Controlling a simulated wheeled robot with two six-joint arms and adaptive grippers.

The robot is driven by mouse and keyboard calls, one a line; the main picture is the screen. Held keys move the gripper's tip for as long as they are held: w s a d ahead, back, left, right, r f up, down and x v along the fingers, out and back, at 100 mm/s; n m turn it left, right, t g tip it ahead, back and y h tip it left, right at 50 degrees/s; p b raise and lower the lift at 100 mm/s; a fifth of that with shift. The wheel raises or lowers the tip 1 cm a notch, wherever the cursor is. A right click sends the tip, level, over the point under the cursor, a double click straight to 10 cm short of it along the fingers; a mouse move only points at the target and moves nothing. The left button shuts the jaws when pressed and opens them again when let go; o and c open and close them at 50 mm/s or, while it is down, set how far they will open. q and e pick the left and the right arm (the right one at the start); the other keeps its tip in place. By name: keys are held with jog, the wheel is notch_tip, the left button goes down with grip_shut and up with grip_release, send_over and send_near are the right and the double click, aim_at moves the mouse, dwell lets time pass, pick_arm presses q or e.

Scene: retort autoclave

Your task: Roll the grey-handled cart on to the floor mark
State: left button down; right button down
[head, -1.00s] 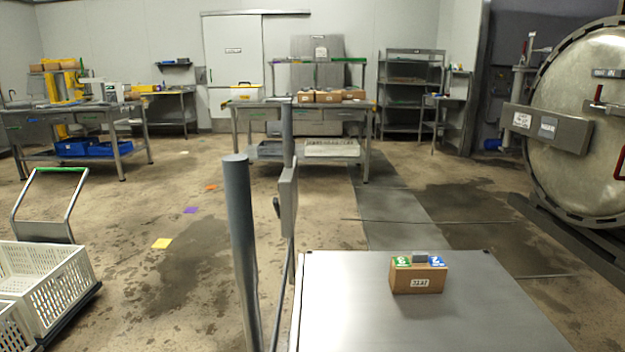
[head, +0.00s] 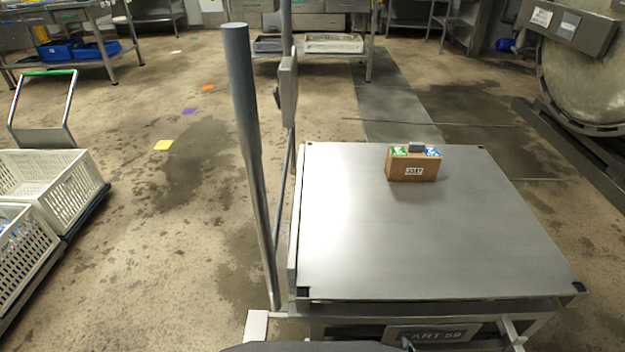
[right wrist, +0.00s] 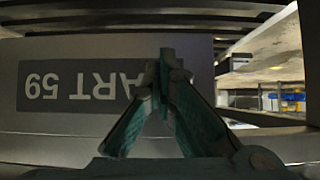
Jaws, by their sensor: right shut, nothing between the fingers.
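A flat steel-topped cart (head: 400,240) stands right in front of me, its near-side plate (head: 450,333) reading "ART 59" with the first letter hidden. The plate also shows upside down in the right wrist view (right wrist: 75,83). A thick grey bar (head: 250,140) rises along the cart's left side and looks like its handle. My right gripper (right wrist: 166,52) is shut and empty, its fingertips in front of the plate; whether they touch it I cannot tell. In the head view only a dark bit of it shows at the bottom edge (head: 408,343). My left gripper is out of view.
A small brown box (head: 413,167) sits on the cart top. A green-handled cart (head: 45,105) with white crates (head: 70,195) stands left. Yellow (head: 163,145), purple (head: 189,111) and orange (head: 207,87) patches mark the floor; which is the mark is unclear. The autoclave (head: 580,80) stands right.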

jog(key=s, duration=0.8)
jog(key=shift+b, duration=0.4)
jog(key=shift+a, duration=0.1)
